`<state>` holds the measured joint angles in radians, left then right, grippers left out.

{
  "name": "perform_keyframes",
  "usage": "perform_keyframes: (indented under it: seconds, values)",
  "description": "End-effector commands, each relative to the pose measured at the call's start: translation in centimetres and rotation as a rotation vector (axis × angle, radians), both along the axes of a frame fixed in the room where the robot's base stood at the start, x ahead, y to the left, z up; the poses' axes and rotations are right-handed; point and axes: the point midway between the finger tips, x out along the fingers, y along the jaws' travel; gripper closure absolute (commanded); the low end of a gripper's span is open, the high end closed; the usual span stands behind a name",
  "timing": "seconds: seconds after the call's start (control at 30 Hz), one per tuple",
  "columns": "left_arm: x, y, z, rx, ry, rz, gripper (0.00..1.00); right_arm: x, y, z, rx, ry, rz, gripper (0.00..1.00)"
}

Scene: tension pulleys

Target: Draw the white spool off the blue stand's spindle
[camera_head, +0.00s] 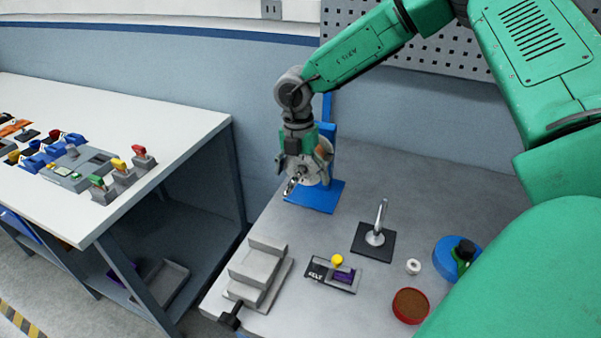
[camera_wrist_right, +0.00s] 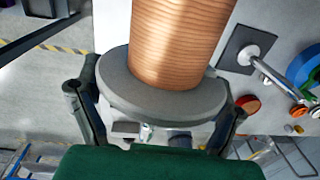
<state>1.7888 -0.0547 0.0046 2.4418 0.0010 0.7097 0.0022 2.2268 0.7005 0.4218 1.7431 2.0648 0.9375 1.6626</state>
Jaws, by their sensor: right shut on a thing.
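The blue stand (camera_head: 316,197) stands on the grey bench, its upright rising behind my right gripper (camera_head: 306,165). The gripper is shut on the spool (camera_head: 311,176), which shows as a pale disc between the fingers, just above the stand's base. In the right wrist view, my right gripper (camera_wrist_right: 158,108) has a finger on each side of the spool's grey-white flange (camera_wrist_right: 160,95); a copper-coloured winding (camera_wrist_right: 180,40) rises from it. A short metal tip (camera_head: 291,186) shows below the gripper. I cannot tell how far the spool sits on the spindle. My left gripper is out of view.
A dark plate with a metal post (camera_head: 375,238), a grey stepped block (camera_head: 258,270), a small tray (camera_head: 334,274), a white ring (camera_head: 413,267), a red-rimmed dish (camera_head: 410,306) and a blue round piece (camera_head: 452,258) are on the bench. A perforated panel (camera_head: 430,45) is behind.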

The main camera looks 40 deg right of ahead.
Motion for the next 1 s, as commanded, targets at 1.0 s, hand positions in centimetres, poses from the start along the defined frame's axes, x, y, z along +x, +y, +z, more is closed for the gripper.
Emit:
perform_keyframes:
  seconds: [1.0]
  values:
    - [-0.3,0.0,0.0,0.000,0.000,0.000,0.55,0.9,0.2,11.8,0.000,0.002,-0.002,0.23]
